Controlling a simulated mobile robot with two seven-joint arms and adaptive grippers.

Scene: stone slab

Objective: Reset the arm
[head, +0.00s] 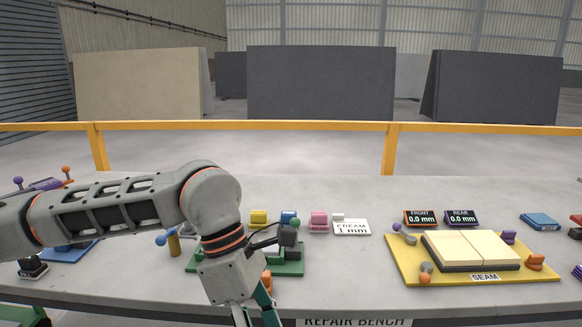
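My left arm comes in from the left and bends down over the front of the bench. My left gripper (256,313) points downward at the bench's front edge, in front of the green fixture (290,268). Its fingertips are cut off by the bottom of the picture, so I cannot tell whether it is open, shut or holding anything. The arm hides part of the green fixture. My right gripper is not in view.
The grey repair bench (345,277) carries a yellow seam fixture (400,272) holding cream slabs (471,247). Front (420,218) and rear (461,217) displays read 0.0 mm. Bare bench separates the fixtures. A yellow rail (245,125) runs behind.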

